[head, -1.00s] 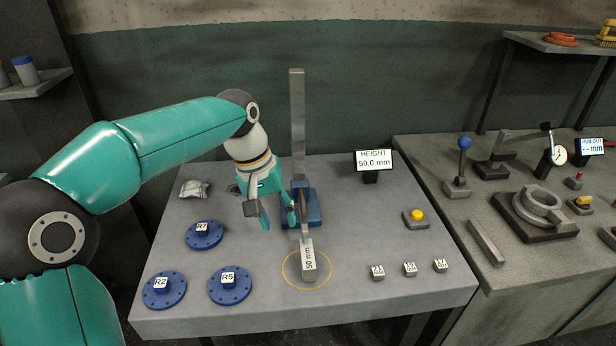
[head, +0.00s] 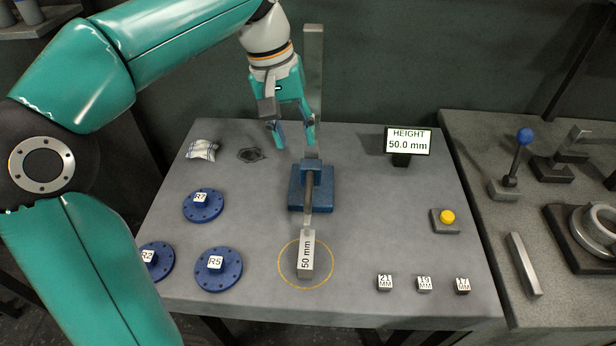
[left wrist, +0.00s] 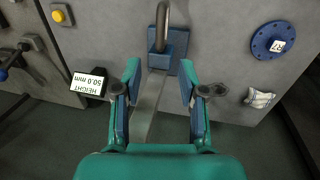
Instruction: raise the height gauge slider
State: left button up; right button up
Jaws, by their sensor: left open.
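The height gauge has a tall grey column (head: 313,75), a blue base (head: 311,201) and a small blue slider block (head: 313,166) low on the column. A grey arm (head: 309,218) reaches forward from it to a block labelled 50 mm (head: 305,262) inside a yellow circle. The display (head: 408,141) reads HEIGHT 50.0 mm. My left gripper (head: 293,136) is open, above the slider, with its fingertips pointing down. In the left wrist view, the column (left wrist: 148,110) shows between the two fingers (left wrist: 158,74), with the blue base (left wrist: 177,48) beyond. My right gripper is not in view.
Blue flanges R7 (head: 203,204), R5 (head: 218,268) and R2 (head: 155,260) lie at the left. Small labelled blocks (head: 424,284) stand front right, with a yellow button (head: 447,217) behind. A crumpled packet (head: 202,150) lies back left. Another bench holds a blue-knobbed lever (head: 524,137).

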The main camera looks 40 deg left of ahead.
aim_at(308, 183)
pick_arm(q)
jog(key=f, duration=0.3)
jog(key=d+f, duration=0.1)
jog(key=f, duration=0.3)
jog(key=w+d+f+b, duration=0.1)
jog(key=f, duration=0.3)
jog(key=shift+f, duration=0.25)
grip_shut()
